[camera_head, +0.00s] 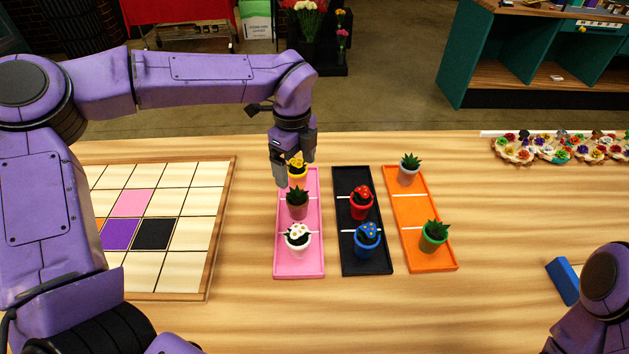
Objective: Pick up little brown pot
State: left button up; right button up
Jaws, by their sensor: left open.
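The little brown pot (298,211) holds a dark green plant and stands upright in the middle section of the pink tray (284,263). My left gripper (294,172) points down over the far end of that tray, behind the brown pot. Its fingers are open, at the yellow pot (297,174) with yellow flowers. The fingers partly cover the yellow pot, and I cannot tell whether they touch it. The brown pot is clear of the fingers. My right arm shows at the bottom right, but its gripper is out of view.
A white pot (297,244) stands just in front of the brown one. The black tray (366,266) holds red (361,210) and blue (367,247) pots. A grid board (184,234) lies left. Table right of the trays is mostly clear.

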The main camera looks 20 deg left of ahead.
aim_at(297, 191)
pick_arm(q)
jog(key=shift+w+a+f+p, duration=0.15)
jog(key=shift+f+p, duration=0.15)
jog(key=shift+f, duration=0.45)
jog(key=s+f+p, duration=0.1)
jog(key=s+f, duration=0.1)
jog(key=shift+s+f, duration=0.1)
jog(key=shift+f, duration=0.3)
jog(key=f, duration=0.2)
jog(key=w+f+p, duration=0.1)
jog(key=f, duration=0.1)
jog(key=f+p, duration=0.1)
jog(key=shift+w+d+f, duration=0.3)
jog(key=shift+w+f, duration=0.1)
jog(key=shift+s+a+r, duration=0.1)
jog(key=shift+s, duration=0.25)
jog(key=c, duration=1.4)
pick_arm(e)
notch_tip(297, 191, up, 4)
jog(key=shift+s+a+f, duration=0.1)
jog(key=shift+s, duration=0.05)
